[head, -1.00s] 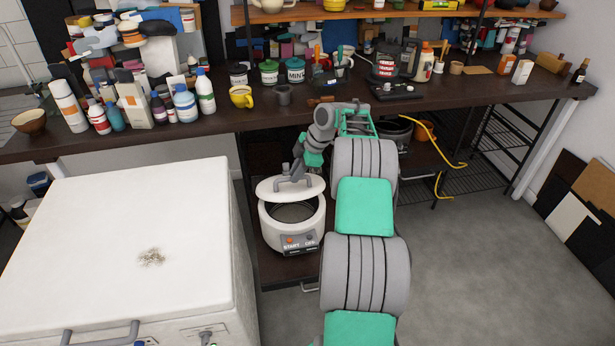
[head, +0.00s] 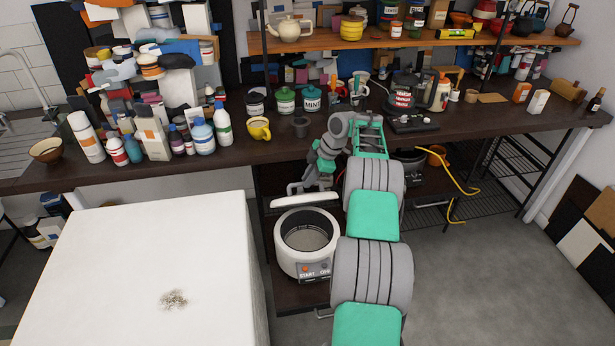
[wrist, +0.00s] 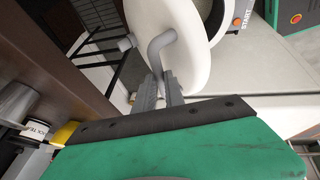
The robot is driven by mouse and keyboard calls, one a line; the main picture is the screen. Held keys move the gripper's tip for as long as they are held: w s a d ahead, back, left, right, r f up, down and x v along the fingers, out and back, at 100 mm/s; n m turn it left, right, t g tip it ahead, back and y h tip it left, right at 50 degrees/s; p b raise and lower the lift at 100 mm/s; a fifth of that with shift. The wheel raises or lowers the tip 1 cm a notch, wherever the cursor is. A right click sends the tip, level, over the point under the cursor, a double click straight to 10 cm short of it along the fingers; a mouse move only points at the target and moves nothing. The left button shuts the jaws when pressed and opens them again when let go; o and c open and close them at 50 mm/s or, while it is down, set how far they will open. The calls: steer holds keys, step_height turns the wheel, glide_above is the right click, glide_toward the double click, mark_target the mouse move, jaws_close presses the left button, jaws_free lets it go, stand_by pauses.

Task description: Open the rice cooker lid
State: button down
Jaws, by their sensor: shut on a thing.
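The white rice cooker (head: 306,262) stands on a low dark shelf under the counter, with its round opening and grey inner pot showing. Its white lid (head: 305,201) is tilted up at the back of the rim, seen nearly edge-on. My gripper (head: 308,187) is behind and above the lid. In the wrist view my gripper (wrist: 160,88) is shut on the grey lid handle (wrist: 161,50), and the lid's round face (wrist: 190,45) lies just beyond the fingers. The cooker's orange button (wrist: 238,22) also shows there.
A white block-like appliance (head: 150,250) stands at the left front. The dark counter (head: 230,150) above carries a yellow mug (head: 258,129), jars and bottles close to my arm. A yellow cable (head: 455,175) hangs at the right.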

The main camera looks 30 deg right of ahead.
steer(key=shift+w+d+r+p, duration=0.2)
steer(key=shift+w+r+p, duration=0.1)
steer(key=shift+w+p, duration=0.45)
steer(key=shift+w+f, duration=0.2)
steer(key=shift+f, duration=0.05)
steer(key=shift+s, duration=0.1)
steer(key=shift+d, duration=0.1)
steer(key=c, duration=1.4)
jaws_free()
